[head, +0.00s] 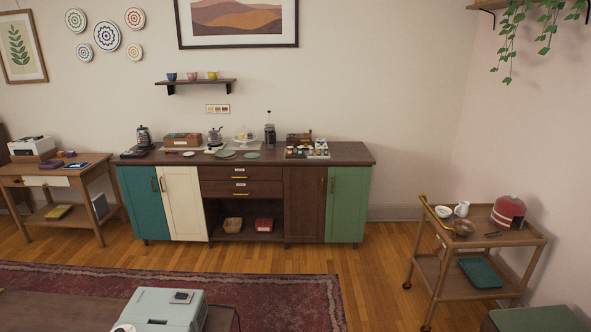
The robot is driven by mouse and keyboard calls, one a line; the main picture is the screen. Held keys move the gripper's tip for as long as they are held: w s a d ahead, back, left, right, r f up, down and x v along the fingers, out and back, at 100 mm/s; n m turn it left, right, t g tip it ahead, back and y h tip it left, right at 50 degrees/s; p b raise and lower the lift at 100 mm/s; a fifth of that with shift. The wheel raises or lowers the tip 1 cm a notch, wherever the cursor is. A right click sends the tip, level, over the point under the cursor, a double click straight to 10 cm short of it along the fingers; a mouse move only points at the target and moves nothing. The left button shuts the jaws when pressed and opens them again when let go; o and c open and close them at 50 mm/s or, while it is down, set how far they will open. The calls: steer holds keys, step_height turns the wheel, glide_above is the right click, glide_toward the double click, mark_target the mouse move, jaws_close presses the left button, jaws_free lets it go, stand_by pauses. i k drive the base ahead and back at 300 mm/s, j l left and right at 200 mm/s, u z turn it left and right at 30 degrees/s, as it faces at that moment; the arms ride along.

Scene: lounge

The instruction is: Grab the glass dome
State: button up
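A small clear dome (245,133), which looks like the glass dome, stands on the sideboard top (345,154) against the wall. Something yellowish shows under or behind it; it is too small to tell which. My gripper is not in view.
A low table with a pale teal box (162,308) is in the foreground. A wooden cart (520,236) stands right. Bare floor (372,268) lies between.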

mark_target(246, 134)
steer(key=i, duration=2.1)
steer(key=i+u, duration=0.25)
steer(key=i, duration=0.2)
steer(key=i+l+u, duration=0.25)
steer(key=i, duration=0.2)
steer(key=i+l+u, duration=0.3)
steer(key=i, duration=0.15)
steer(key=i+l+u, duration=0.25)
steer(key=i, duration=0.15)
steer(key=i+j, duration=0.15)
steer(key=i, duration=0.4)
steer(key=i+j+z, duration=0.15)
steer(key=i, duration=0.4)
steer(key=i+j, duration=0.15)
steer(key=i, duration=0.4)
steer(key=i+j+z, duration=0.1)
steer(key=i, duration=0.45)
steer(key=j, duration=0.1)
